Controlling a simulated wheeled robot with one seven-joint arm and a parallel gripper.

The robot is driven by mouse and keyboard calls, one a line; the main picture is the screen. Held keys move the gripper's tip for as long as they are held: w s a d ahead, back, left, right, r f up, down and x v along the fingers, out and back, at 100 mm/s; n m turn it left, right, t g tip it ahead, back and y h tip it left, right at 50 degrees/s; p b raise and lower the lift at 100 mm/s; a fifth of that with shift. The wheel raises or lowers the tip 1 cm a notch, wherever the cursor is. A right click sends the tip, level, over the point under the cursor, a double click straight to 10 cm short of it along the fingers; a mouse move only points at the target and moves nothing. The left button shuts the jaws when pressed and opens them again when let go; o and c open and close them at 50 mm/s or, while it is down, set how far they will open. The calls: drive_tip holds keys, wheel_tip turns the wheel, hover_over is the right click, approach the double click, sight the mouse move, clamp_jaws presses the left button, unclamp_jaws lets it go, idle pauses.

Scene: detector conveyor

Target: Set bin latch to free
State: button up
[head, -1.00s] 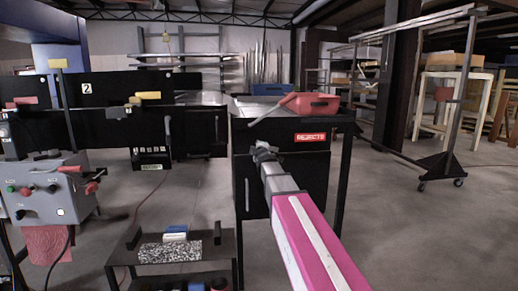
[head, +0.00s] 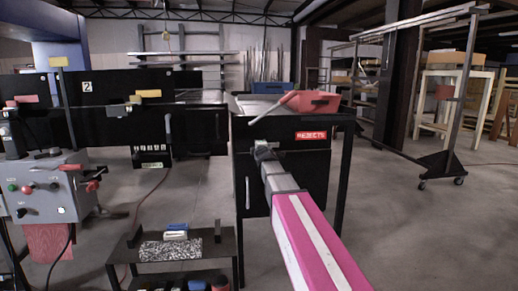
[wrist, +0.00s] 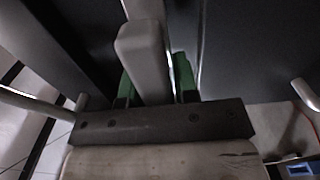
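The black reject bin unit (head: 285,170) with its red REJECTS label (head: 311,135) stands in the middle of the head view. My gripper (head: 262,152) is at its front face, left of the label. In the wrist view, a light grey lever-like bar (wrist: 145,50), which may be the bin latch, lies between the two green finger pads of my gripper (wrist: 155,85). The pads are apart, one on each side of the bar. Whether they press on it, I cannot tell. In the head view my gripper hides the latch area.
A red tool or container (head: 315,101) lies on top of the bin unit. A grey control box (head: 45,190) with buttons stands at the left. A low black table (head: 180,252) with small items is at the front. Floor to the right is clear up to a wheeled rack (head: 440,165).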

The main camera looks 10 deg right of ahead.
drive_tip(key=o, duration=0.3)
drive_tip(key=shift+o, duration=0.2)
drive_tip(key=shift+s, duration=0.15)
drive_tip(key=s, duration=1)
drive_tip(key=shift+s, duration=0.35)
drive_tip(key=s+d+f+m+g+h, duration=0.15)
drive_tip(key=s+f+m+g, duration=0.3)
drive_tip(key=f, duration=0.65)
drive_tip(key=s+d+f+m+g, duration=0.25)
drive_tip(key=f+m+g, duration=0.2)
drive_tip(key=f, duration=0.65)
drive_tip(key=s+a+f+m+g+y, duration=0.1)
drive_tip(key=s+a+f+m+g, duration=0.1)
drive_tip(key=s+f+m+g, duration=0.7)
drive_tip(key=s+f, duration=0.8)
drive_tip(key=s, duration=0.3)
drive_tip(key=shift+s, duration=0.15)
